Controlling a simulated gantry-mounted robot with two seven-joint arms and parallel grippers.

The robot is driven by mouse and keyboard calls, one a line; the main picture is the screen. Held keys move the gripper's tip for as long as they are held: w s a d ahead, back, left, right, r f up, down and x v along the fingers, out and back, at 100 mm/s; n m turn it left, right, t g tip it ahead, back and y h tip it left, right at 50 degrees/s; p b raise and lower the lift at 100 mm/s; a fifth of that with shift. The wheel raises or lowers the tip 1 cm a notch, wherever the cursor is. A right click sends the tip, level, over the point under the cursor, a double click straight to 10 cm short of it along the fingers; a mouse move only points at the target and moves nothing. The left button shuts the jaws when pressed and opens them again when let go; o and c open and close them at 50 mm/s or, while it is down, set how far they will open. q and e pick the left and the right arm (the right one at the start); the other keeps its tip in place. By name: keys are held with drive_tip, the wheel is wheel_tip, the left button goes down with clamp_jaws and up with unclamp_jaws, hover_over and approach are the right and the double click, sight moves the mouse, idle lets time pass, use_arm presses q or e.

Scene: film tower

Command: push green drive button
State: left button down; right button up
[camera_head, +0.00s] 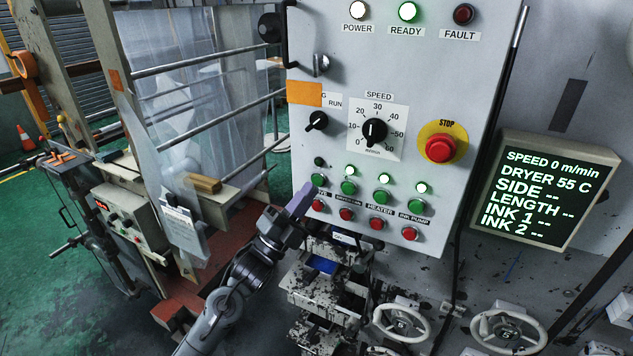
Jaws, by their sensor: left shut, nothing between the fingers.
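The green drive button (318,180) is at the left end of the row of green buttons on the grey control panel (440,80). Its label is partly covered, with only the last letters showing. The small lamp (318,161) above it is dark. My left gripper (307,189) is shut and empty, its purple-grey fingertips just left of and slightly below the green drive button. I cannot tell whether they touch it or the panel. My right gripper is not in view.
Red buttons (346,214) sit close below the green ones. The red STOP button (440,148) is at the panel's right. Handwheels (402,322) and machine parts lie under the panel. A screen (541,190) at right reads speed 0. Rollers with film (215,100) stand at left.

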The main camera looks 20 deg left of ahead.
use_arm(q)
drive_tip(key=shift+w, duration=0.1)
drive_tip(key=shift+w+b, duration=0.35)
